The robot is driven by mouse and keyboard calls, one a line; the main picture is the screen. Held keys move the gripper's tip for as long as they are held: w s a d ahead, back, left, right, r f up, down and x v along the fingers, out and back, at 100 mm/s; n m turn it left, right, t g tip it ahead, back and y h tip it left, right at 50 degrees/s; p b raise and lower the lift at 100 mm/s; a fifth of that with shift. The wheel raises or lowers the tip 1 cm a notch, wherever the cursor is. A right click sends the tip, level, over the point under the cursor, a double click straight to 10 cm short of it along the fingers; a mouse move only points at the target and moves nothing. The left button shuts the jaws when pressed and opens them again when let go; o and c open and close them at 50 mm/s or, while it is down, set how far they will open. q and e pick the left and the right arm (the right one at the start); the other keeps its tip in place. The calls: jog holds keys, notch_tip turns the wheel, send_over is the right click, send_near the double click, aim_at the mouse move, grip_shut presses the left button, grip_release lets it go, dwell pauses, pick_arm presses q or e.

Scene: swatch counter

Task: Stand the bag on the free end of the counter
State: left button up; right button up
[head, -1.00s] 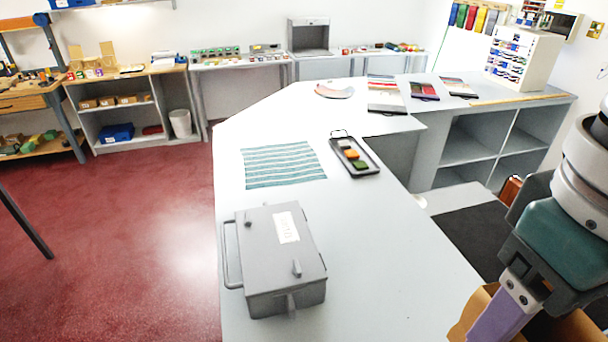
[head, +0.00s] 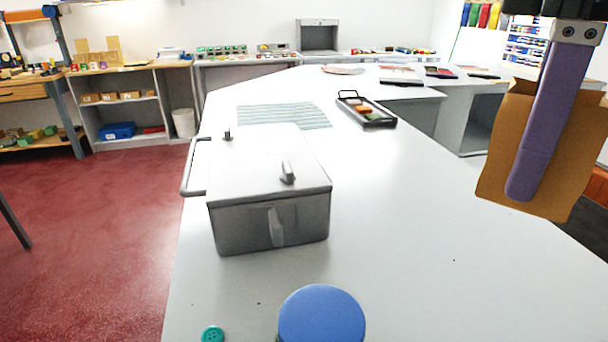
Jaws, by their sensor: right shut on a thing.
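The bag (head: 498,170) is brown and open-topped, and hangs at the right of the head view. My right gripper (head: 522,190) is shut on its wall, with one long purple finger on the near side. The other finger is hidden behind that wall. The bag looks held above the counter (head: 420,225), with its lower edge over the counter's right side. The exact gap under it is hard to tell. My left gripper is not in view.
A grey lidded box (head: 268,190) stands on the counter's left side. In front are a blue round-topped thing (head: 322,316) and a teal button (head: 212,335). Behind are a striped cloth (head: 285,116) and a dark tray (head: 378,118). The counter right of the box is bare.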

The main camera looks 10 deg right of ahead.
jog(key=f+b, duration=0.1)
jog(key=b, duration=0.1)
jog(key=f+n+b, duration=0.1)
jog(key=f+b, duration=0.1)
jog(key=shift+w+d+f, duration=0.15)
jog(key=shift+w+d, duration=0.05)
jog(key=shift+w, duration=0.2)
pick_arm(q)
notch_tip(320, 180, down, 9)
jog(key=b, duration=0.2)
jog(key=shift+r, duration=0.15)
pick_arm(e)
notch_tip(320, 180, down, 20)
jog(key=shift+r, duration=0.25)
jog(key=shift+f, duration=0.1)
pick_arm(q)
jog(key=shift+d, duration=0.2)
pick_arm(e)
jog(key=o, duration=1.3)
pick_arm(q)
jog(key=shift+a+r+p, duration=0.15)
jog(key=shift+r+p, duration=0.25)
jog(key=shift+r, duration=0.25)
pick_arm(e)
notch_tip(320, 180, up, 12)
